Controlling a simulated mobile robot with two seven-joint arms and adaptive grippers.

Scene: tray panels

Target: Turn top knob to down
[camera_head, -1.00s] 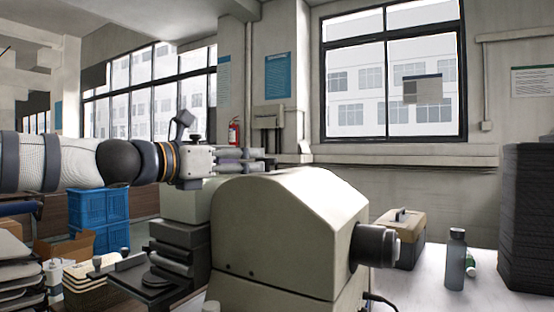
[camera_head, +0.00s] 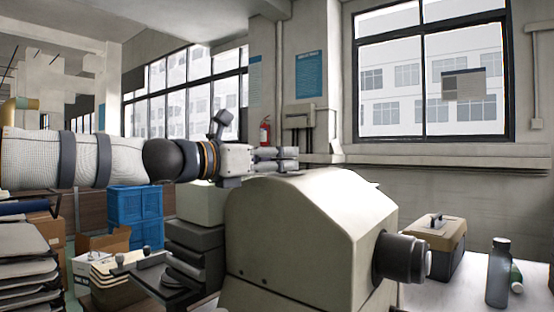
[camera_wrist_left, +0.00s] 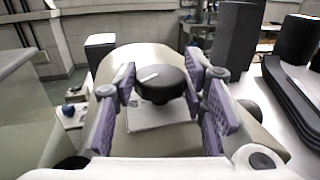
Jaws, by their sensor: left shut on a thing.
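The top knob (camera_wrist_left: 160,88) is round and black, with a white mark on its face pointing roughly left and slightly downward in the left wrist view. It sits on the beige machine (camera_head: 310,215), over a pale plate (camera_wrist_left: 150,117). My left gripper (camera_wrist_left: 163,92) has its purple-padded fingers on both sides of the knob and is shut on it. In the head view, my left gripper (camera_head: 279,159) reaches in from the left, just above the machine's top. The knob cannot be made out there. My right gripper is in neither view.
A dark cylindrical part (camera_head: 400,257) sticks out of the machine's right side. A toolbox (camera_head: 436,245) and a grey bottle (camera_head: 498,272) stand on the table to the right. Blue crates (camera_head: 135,215) and trays (camera_head: 25,265) are at the left.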

